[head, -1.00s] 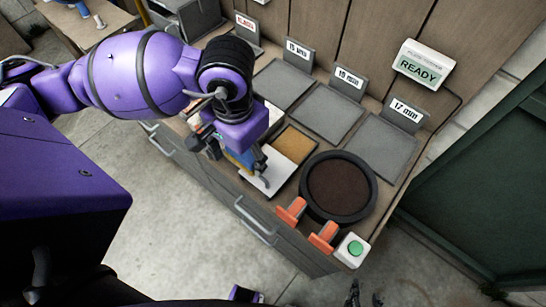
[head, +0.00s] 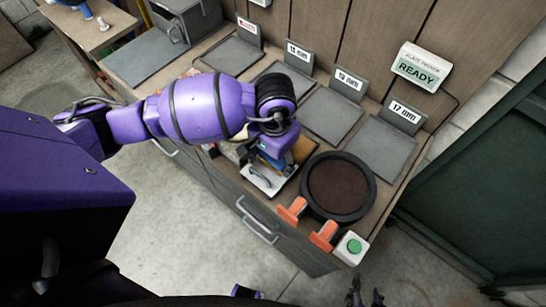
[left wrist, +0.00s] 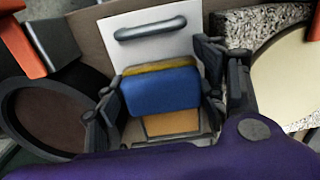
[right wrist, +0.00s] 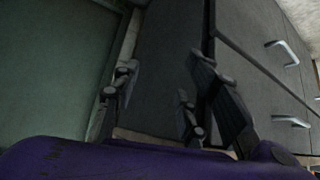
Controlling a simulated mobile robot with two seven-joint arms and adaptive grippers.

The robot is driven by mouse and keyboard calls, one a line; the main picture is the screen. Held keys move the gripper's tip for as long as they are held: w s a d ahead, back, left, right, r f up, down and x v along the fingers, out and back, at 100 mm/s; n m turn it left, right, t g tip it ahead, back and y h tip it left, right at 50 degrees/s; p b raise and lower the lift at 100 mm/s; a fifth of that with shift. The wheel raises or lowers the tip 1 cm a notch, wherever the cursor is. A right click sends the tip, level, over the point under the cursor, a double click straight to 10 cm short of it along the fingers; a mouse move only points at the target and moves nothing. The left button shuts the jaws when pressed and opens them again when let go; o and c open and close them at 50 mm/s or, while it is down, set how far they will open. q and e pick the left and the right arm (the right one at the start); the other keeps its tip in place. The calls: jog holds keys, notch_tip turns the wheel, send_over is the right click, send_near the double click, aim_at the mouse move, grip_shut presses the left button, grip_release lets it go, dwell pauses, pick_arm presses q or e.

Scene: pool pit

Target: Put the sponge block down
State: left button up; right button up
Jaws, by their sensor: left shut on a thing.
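The sponge block (left wrist: 160,95), blue with a yellow layer, is between the fingers of my left gripper (left wrist: 162,102), which is shut on it. In the head view, my left gripper (head: 270,168) is over the front of the bench, and the block's blue side (head: 269,161) partly shows. Beneath is a white plate (left wrist: 185,45) with a grey bar handle and a tan pad (left wrist: 172,123). The pad's edge also shows in the head view (head: 306,150). Whether the block touches the pad is unclear. My right gripper (right wrist: 155,110) is open and empty, low near the bench front.
A round dark-rimmed dish (head: 338,187) stands right of the plate, with orange clamps (head: 323,236) and a green button (head: 354,246) in front. Grey labelled plates (head: 381,150) line the back. A speckled block with a cream disc (left wrist: 262,38) is close on the other side.

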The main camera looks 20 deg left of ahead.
jog(key=shift+w, duration=0.1)
pick_arm(q)
jog(key=shift+f, duration=0.15)
jog(key=o, duration=1.3)
pick_arm(e)
jog(key=shift+w+r, duration=0.15)
jog(key=shift+w, duration=0.25)
pick_arm(q)
jog(key=shift+o, duration=0.2)
